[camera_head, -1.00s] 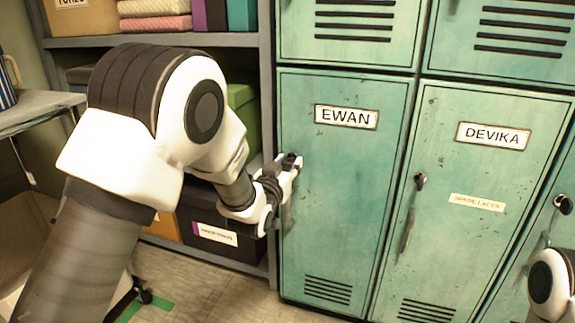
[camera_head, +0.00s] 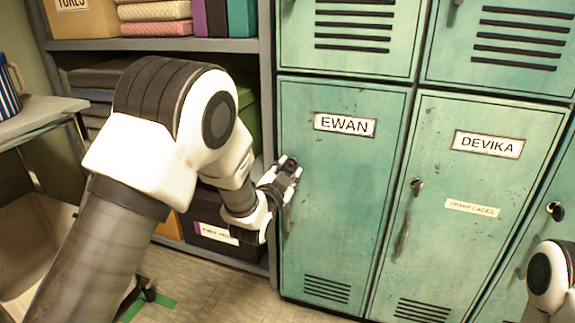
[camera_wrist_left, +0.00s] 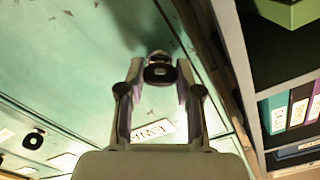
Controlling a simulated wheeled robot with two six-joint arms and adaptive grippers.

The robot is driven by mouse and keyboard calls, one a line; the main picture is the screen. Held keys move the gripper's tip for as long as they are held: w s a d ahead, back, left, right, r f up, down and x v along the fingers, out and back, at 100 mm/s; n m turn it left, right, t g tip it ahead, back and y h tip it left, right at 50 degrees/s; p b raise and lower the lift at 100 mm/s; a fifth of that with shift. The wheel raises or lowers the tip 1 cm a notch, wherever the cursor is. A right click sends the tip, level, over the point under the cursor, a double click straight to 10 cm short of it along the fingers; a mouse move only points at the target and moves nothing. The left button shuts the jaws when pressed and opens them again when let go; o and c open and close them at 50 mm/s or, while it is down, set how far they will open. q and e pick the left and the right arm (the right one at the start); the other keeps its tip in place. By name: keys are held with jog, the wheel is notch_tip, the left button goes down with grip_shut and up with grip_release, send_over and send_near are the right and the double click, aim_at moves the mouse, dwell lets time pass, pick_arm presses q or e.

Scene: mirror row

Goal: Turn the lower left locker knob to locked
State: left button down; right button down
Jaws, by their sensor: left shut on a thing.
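The lower left locker (camera_head: 340,200) is a worn green door labelled EWAN, with a handle below its knob on the left side. My left gripper (camera_head: 290,166) is at the left edge of this door, shut on the knob. In the left wrist view the dark, rounded knob (camera_wrist_left: 159,70) sits between the two fingers of the gripper (camera_wrist_left: 159,82). In the head view the gripper hides the knob, and I cannot tell which way it is turned. Only a white part of my right arm shows at the lower right; its gripper is out of view.
The DEVIKA locker (camera_head: 470,210) stands to the right with its own knob (camera_head: 417,186). Shelving (camera_head: 190,42) with boxes and folded cloth stands close on the left. A small table (camera_head: 35,112) is at the far left. Floor shows below the shelving.

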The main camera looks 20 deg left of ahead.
pick_arm(q)
jog(key=m+p, duration=0.2)
jog(key=m, duration=0.3)
jog(key=shift+m, duration=0.3)
jog(key=m+p, duration=0.1)
jog(key=m, duration=0.4)
jog(key=shift+m+p, duration=0.3)
jog(key=c, duration=0.8)
grip_release()
jog(key=shift+s, duration=0.15)
jog(key=s, duration=1.1)
jog(key=shift+s+a, duration=0.2)
jog(key=shift+s, duration=0.2)
